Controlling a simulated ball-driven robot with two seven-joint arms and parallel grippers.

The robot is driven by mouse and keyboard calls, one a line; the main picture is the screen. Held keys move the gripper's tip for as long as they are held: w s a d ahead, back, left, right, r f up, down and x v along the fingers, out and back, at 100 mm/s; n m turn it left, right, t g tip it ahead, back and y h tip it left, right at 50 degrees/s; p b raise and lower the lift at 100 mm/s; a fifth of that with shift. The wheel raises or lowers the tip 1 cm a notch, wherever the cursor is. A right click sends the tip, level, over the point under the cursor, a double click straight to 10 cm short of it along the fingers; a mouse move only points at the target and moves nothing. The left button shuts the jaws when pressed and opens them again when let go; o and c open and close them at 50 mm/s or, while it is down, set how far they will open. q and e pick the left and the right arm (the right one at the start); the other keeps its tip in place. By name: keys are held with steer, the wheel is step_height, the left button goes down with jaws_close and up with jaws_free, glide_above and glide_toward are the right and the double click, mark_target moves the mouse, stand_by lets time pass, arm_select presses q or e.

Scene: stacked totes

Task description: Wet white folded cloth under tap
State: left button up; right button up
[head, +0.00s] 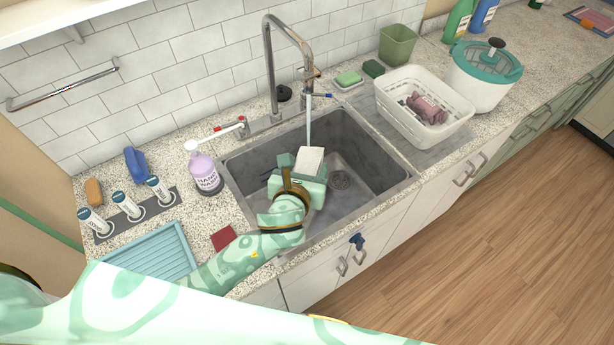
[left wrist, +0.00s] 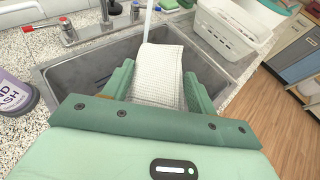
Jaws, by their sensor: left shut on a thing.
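The white folded cloth (head: 310,159) is in my left gripper (head: 297,168), over the sink (head: 385,190). In the left wrist view the white cloth (left wrist: 158,72) shows a waffle weave and sits between the two green fingers (left wrist: 158,88), which are shut on it. The tap (head: 268,60) is a tall chrome spout at the back of the sink. A stream of water (head: 309,122) falls from it and meets the far end of the cloth. My right gripper is not in view.
A purple hand-wash bottle (head: 205,174) stands left of the sink. A white basket (head: 424,104) with a pinkish cloth stands to its right. Green soap (head: 348,78) lies behind. A blue ribbed tray (head: 155,254) lies at front left.

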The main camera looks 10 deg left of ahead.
mark_target(305, 160)
arm_select(q)
steer(key=w+b, duration=0.1)
steer(key=w, duration=0.1)
steer(key=w+a+f+b, duration=0.1)
steer(key=w, duration=0.1)
steer(key=w+b, duration=0.2)
steer(key=shift+a+f, duration=0.3)
steer(key=shift+a, duration=0.1)
steer(key=shift+w+a+f, duration=0.1)
steer(key=shift+w+a, duration=0.1)
steer(key=shift+w, duration=0.5)
steer(key=shift+w+a+f, duration=0.1)
steer(key=shift+w+a, duration=0.15)
steer(key=shift+w, duration=0.5)
steer(key=shift+w+a+f, duration=0.1)
steer(key=shift+w+a, duration=0.1)
steer(key=shift+w, duration=0.5)
steer(key=s+p, duration=0.1)
steer(key=s+d+p, duration=0.1)
steer(key=s, duration=0.1)
steer(key=shift+s+r, duration=0.15)
steer(key=shift+s, duration=0.15)
steer(key=shift+s+d+p, duration=0.25)
steer(key=shift+s+p, duration=0.25)
steer(key=shift+s, duration=0.25)
steer(key=shift+s+d+p, duration=0.25)
steer(key=shift+s+p, duration=0.2)
steer(key=shift+s, duration=0.3)
steer(key=shift+s+d, duration=0.15)
steer(key=shift+s, duration=0.4)
